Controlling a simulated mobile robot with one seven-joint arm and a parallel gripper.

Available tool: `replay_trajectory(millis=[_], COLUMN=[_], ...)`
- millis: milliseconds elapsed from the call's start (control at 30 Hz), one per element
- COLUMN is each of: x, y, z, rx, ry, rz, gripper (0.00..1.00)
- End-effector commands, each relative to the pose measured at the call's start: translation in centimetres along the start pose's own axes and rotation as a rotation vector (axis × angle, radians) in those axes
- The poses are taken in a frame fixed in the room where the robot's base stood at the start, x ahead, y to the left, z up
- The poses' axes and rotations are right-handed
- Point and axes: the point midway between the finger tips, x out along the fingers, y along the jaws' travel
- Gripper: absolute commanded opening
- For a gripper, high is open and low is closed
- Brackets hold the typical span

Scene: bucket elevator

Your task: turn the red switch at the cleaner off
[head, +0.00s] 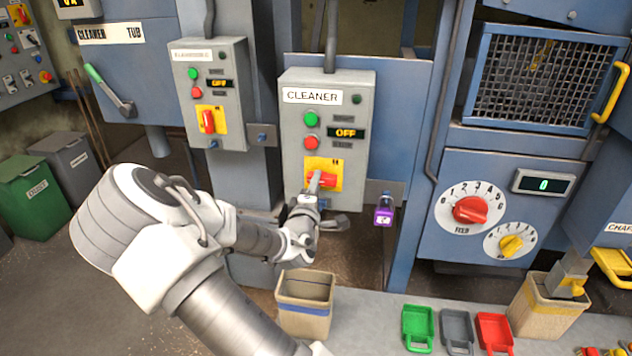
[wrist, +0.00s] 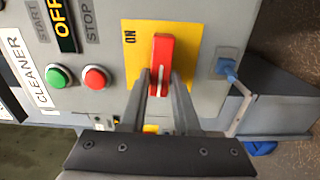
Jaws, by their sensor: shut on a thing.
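The grey CLEANER box (head: 347,101) hangs in the middle of the head view. It has a green button (head: 310,119), a red button (head: 312,142) and a lit display (head: 346,133) reading OFF. The red switch (wrist: 160,58) sits on a yellow plate (wrist: 190,38) with an ON mark. Its handle lies sideways across the panel. My gripper (wrist: 161,92) has one finger on each side of the handle's near end and is shut on it. In the head view my gripper (head: 315,184) partly hides the switch.
A purple-tagged padlock (head: 384,213) hangs right of the box. A similar box (head: 228,90) with an upright red switch (head: 208,121) stands to the left. Below are a cardboard bin (head: 305,301) and a bench with green (head: 417,328), grey and red trays.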

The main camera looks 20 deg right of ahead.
Motion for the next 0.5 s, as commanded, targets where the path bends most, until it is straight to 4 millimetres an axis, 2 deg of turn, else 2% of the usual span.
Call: replay_trajectory(millis=[500], x=[-0.02], y=[-0.13], z=[0.04], rx=[-0.061], ry=[-0.001], rz=[-0.001], gripper=[0.00])
